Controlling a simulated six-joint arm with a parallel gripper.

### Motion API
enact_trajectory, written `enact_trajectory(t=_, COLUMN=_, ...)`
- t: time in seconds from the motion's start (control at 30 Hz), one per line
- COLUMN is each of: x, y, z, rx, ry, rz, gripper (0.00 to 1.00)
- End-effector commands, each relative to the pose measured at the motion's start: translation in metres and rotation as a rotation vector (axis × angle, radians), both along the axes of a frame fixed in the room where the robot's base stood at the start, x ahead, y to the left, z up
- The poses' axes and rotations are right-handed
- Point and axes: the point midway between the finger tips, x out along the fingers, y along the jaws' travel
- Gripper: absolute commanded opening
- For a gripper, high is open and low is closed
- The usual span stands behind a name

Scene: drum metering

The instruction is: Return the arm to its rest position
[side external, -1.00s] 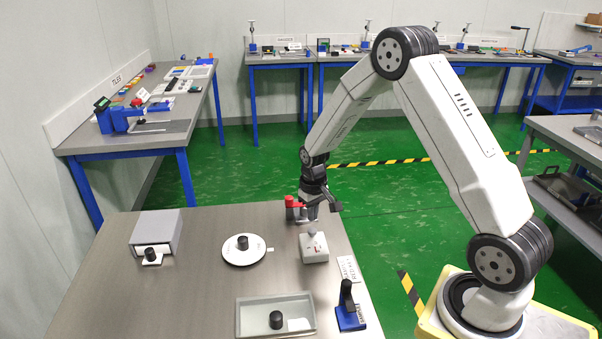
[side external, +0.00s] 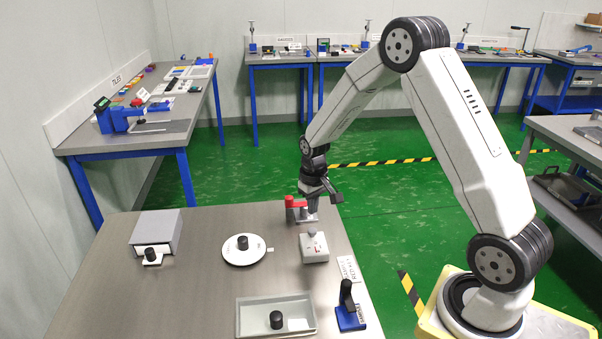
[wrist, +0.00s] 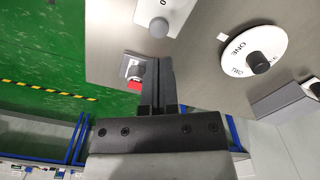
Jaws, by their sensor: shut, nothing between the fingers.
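My gripper (side external: 312,208) is above the far right part of the steel table (side external: 190,290), fingers pointing down. In the wrist view its two fingers (wrist: 158,62) are together with nothing between them. A red-topped device (side external: 291,205) on a light base stands close beside the fingers.
Nearer on the table are a white box with a grey knob (side external: 314,250), a white dial (side external: 244,261) with black knob, a grey tray (side external: 256,319) and a blue stand (side external: 350,320). A grey box (side external: 158,228) stands at left. Space above the table is open.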

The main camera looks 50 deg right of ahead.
Motion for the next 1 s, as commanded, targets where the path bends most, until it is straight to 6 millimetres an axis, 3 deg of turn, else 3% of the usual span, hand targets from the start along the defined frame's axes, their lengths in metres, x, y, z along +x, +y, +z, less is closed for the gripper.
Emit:
enact_trajectory(t=0.17, x=-0.007, y=0.014, z=0.011, rx=-0.006, ry=-0.019, rz=0.023, gripper=0.00)
enact_trajectory(t=0.37, x=-0.027, y=0.046, z=0.032, rx=-0.016, ry=-0.061, rz=0.073, gripper=0.00)
enact_trajectory(t=0.7, x=-0.085, y=0.104, z=0.064, rx=-0.030, ry=-0.154, rz=0.176, gripper=0.00)
enact_trajectory(t=1.0, x=-0.133, y=0.133, z=0.073, rx=-0.030, ry=-0.217, rz=0.245, gripper=0.00)
